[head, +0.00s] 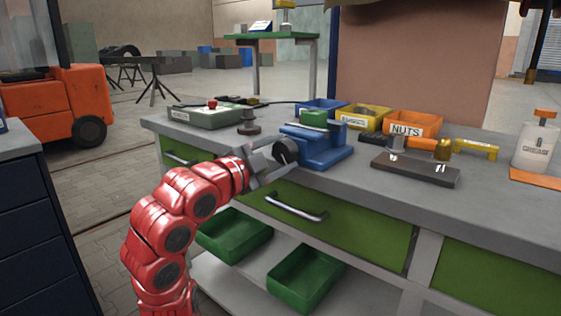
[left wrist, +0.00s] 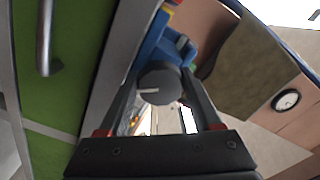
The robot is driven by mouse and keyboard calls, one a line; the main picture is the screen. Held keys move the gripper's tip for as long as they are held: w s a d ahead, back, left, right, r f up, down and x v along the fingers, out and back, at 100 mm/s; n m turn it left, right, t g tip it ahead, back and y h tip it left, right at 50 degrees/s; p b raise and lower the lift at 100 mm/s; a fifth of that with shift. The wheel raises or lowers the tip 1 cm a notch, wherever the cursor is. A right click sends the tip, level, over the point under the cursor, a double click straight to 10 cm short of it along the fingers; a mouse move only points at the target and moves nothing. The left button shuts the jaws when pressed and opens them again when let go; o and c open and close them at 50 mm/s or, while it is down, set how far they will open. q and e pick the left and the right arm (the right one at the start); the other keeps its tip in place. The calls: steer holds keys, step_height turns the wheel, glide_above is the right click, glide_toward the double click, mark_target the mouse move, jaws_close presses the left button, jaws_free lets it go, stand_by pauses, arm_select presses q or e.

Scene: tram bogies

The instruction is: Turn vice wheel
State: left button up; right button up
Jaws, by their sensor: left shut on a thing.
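A blue vice (head: 318,147) stands on the grey workbench near its front edge, with a green block (head: 314,118) at its top. Its dark round wheel (head: 285,152) faces the front left. My left gripper (head: 277,160) reaches up to the wheel from the left and is shut on it. In the left wrist view the wheel (left wrist: 159,83), dark grey with a pale line on its face, sits between the two fingers of the gripper (left wrist: 156,90), with the blue vice (left wrist: 160,45) behind it. My right gripper is not in view.
On the bench (head: 400,193) stand a blue bin, a yellow bin (head: 366,117), an orange NUTS bin (head: 413,124), a dark plate (head: 415,169) and a grease can (head: 535,146). A drawer handle (head: 296,208) juts out below the vice. Green trays (head: 305,277) sit on the lower shelf.

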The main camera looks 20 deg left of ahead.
arm_select(q)
steer(key=shift+m+b, duration=0.3)
steer(key=shift+m, duration=0.9)
steer(key=o, duration=1.4)
steer(key=shift+s+r, duration=0.1)
steer(key=shift+v, duration=8.6)
